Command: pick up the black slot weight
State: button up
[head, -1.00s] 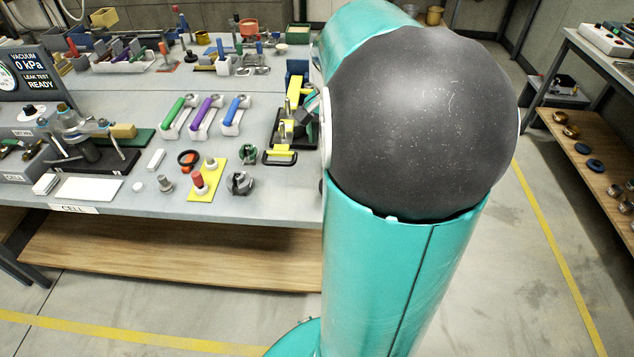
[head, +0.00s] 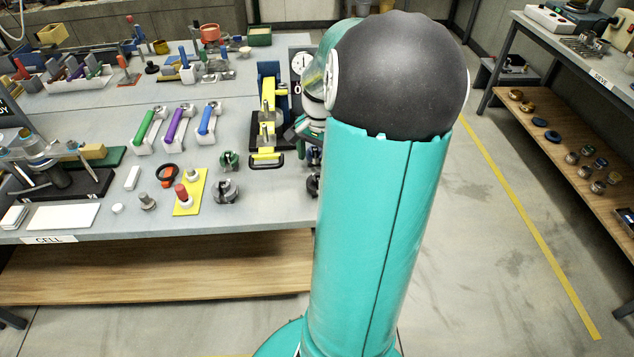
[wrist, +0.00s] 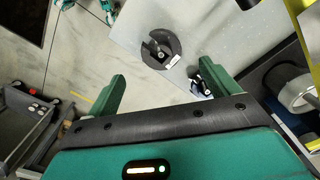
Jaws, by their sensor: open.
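The black slot weight (wrist: 160,48) is a dark round disc with a slot cut into it. In the wrist view it lies flat on the grey bench top near the edge, with a small pale label beside its rim. My gripper (wrist: 162,74) is open, with its two green fingers spread apart. The weight shows beyond the fingertips, between their lines, and nothing is held. In the head view my arm hides most of that part of the bench; a dark piece at the bench's right end shows only in part, and I cannot tell whether it is the weight.
A small black-and-white item (wrist: 203,80) is close to the right finger. A yellow-handled clamp fixture (head: 267,125) stands left of my arm. A grey slotted piece (head: 225,190) and a yellow plate (head: 190,192) lie near the bench's front. A side shelf (head: 560,140) stands right, across open floor.

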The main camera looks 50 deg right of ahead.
aim_at(319, 177)
notch_tip(319, 177, down, 7)
jog(key=shift+w+f, duration=0.1)
jog(key=shift+f, duration=0.05)
jog(key=c, duration=1.4)
jog(key=shift+c, duration=0.2)
